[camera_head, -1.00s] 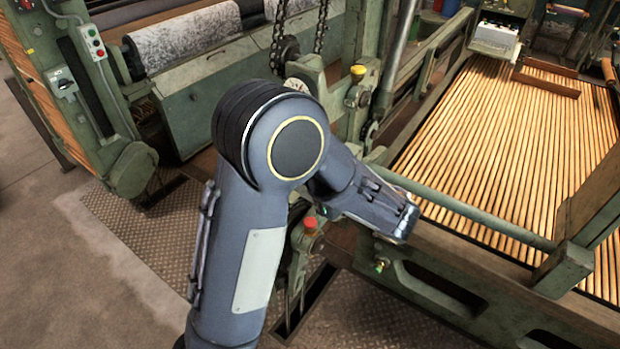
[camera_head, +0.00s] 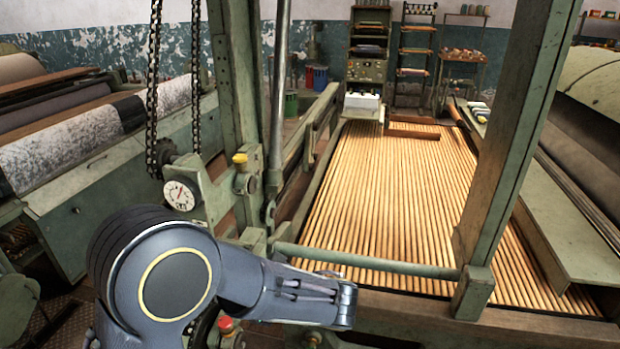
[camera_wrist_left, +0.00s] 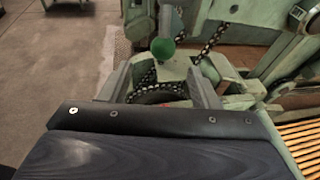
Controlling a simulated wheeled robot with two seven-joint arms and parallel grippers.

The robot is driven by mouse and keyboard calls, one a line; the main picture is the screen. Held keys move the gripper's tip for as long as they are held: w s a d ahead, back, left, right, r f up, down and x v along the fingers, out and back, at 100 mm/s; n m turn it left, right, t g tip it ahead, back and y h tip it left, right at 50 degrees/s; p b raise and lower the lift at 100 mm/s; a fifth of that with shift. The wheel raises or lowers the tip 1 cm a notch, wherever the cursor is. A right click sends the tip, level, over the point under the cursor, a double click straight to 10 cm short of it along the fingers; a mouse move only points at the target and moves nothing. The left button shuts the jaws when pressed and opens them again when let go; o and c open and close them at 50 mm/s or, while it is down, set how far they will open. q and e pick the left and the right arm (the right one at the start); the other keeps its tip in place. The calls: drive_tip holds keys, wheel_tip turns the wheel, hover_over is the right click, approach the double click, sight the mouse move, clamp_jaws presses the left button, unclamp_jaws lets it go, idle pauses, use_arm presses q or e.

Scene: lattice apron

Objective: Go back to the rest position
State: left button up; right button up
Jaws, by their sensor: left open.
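My left arm enters the head view at the bottom left, its bent joint and a forearm link reaching right in front of the machine frame; its gripper is not visible there. In the left wrist view my left gripper (camera_wrist_left: 162,88) has its two fingers apart, with nothing seen held between them. A green round knob (camera_wrist_left: 162,48) and a dark chain show beyond the fingers; how far off they are I cannot tell. The lattice apron of wooden slats (camera_head: 385,190) lies in its green frame right of the arm. My right gripper is in neither current view.
A green cross bar (camera_head: 365,261) and an upright post (camera_head: 515,150) stand at the apron's near end. A gauge (camera_head: 179,195), hanging chains (camera_head: 152,100) and a red knob (camera_head: 226,324) are close to my arm. Fabric rolls (camera_head: 60,145) lie at left.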

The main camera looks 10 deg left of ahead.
use_arm(q)
drive_tip(key=s+a+f+n+g+h, duration=0.1)
drive_tip(key=s+a+n+g+h, duration=0.15)
drive_tip(key=s+n+h, duration=0.35)
drive_tip(key=s+a+f+n+g+h, duration=0.2)
drive_tip(key=s+a+n+h, duration=0.15)
drive_tip(key=s, duration=0.45)
drive_tip(key=s+d+r+n+t+h+p, duration=0.1)
drive_tip(key=s+d+r+n+t+h, duration=0.1)
drive_tip(key=n, duration=0.4)
drive_tip(key=s+d+r+n+t+h, duration=0.2)
drive_tip(key=s+d+n+t+h, duration=0.1)
drive_tip(key=n+h, duration=0.3)
drive_tip(key=shift+s+d+n+t+p, duration=0.4)
drive_tip(key=shift+d+n+t, duration=0.2)
drive_tip(key=shift+d, duration=0.25)
use_arm(e)
drive_tip(key=shift+r, duration=0.95)
use_arm(q)
drive_tip(key=shift+h, duration=0.25)
use_arm(e)
drive_tip(key=shift+o, duration=0.2)
